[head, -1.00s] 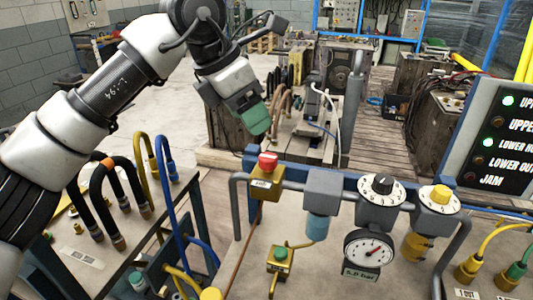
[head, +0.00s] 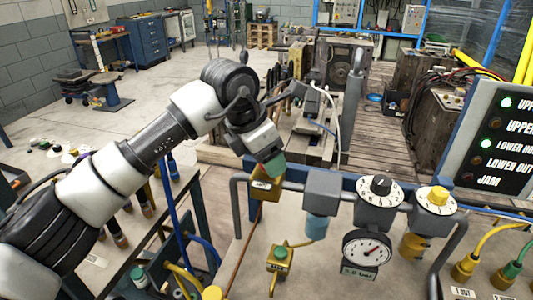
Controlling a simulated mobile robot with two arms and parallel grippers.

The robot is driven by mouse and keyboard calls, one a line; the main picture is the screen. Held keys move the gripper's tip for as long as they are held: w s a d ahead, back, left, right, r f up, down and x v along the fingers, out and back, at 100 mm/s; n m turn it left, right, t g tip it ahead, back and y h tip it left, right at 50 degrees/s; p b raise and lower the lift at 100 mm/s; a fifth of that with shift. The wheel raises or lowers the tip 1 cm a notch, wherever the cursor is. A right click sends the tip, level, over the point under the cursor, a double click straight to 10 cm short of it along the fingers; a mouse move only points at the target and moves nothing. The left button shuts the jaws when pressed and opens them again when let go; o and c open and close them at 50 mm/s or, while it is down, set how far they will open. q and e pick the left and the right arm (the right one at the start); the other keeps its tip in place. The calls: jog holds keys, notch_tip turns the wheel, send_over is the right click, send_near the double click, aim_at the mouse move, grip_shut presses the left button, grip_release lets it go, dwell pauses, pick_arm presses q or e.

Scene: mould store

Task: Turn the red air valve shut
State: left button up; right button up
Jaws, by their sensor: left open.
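The air valve's yellow body (head: 265,188) sits at the left end of the grey pipe run in the head view. The left gripper has green fingertips and comes down over the valve from above. It is open, with its tips right at the knob. I cannot tell whether they touch it. My right gripper is not in view.
A lamp panel (head: 503,140) is at right.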

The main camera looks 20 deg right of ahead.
pick_arm(q)
jog(key=c, duration=0.9)
jog(key=shift+m, duration=0.3)
jog(key=m+g, duration=0.1)
jog(key=m, duration=0.2)
jog(key=shift+w+r+p, duration=0.1)
jog(key=shift+r+p, duration=0.05)
jog(key=shift+p, duration=0.15)
jog(key=m+g, duration=0.1)
jog(key=m, duration=0.1)
jog(key=m+g+p, duration=0.1)
jog(key=m, duration=0.2)
jog(key=shift+d+y+p, duration=0.1)
jog(key=shift+y+p, duration=0.2)
jog(key=m+g+y+p, duration=0.1)
jog(key=m+p, duration=0.1)
jog(key=m, duration=0.2)
jog(key=shift+w+r, duration=0.1)
jog(key=m+y+p, duration=0.1)
jog(key=m, duration=0.1)
jog(key=m+g+y+p, duration=0.1)
jog(key=m, duration=0.2)
jog(key=shift+m, duration=0.3)
